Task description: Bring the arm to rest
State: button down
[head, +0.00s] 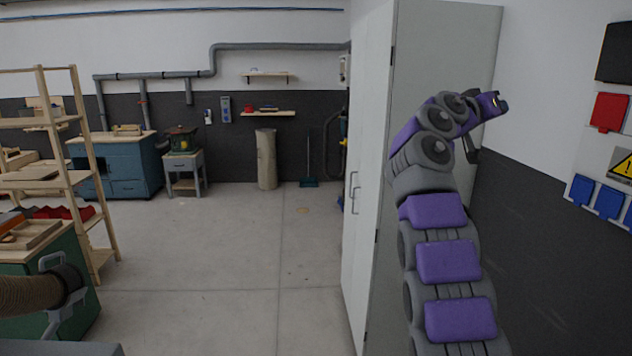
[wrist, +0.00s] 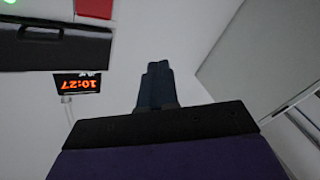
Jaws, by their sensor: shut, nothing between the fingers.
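My arm, purple and grey, rises at the right of the head view and bends to the right at its top.
A tall pale cabinet (head: 373,150) stands close to the left of my arm. Red and blue wall boxes (head: 609,112) are at the right. A wooden shelf rack (head: 60,150) and green bench (head: 50,285) are at left. The middle floor (head: 240,240) is clear.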

jog(key=s+f+n+g+y, duration=0.25)
jog(key=s+f+y, duration=0.4)
jog(key=f, duration=0.75)
jog(key=s+a+f+n+g+y, duration=0.1)
jog(key=s+a+f+g+y, duration=0.2)
jog(key=s+a+f, duration=0.4)
jog(key=s+a+f+n+g+y+b, duration=0.1)
jog(key=s+a+f+g+y, duration=0.2)
jog(key=s+a+f, duration=0.5)
jog(key=s+a+f+n+g+y, duration=0.1)
jog(key=s+a+f+g+y, duration=0.2)
jog(key=s+a+f, duration=0.5)
jog(key=s+f, duration=0.5)
jog(key=s, duration=0.7)
jog(key=s+f, duration=0.5)
jog(key=s, duration=0.7)
jog(key=shift+a+y+b, duration=0.2)
jog(key=shift+y+b, duration=0.15)
jog(key=shift+b, duration=0.05)
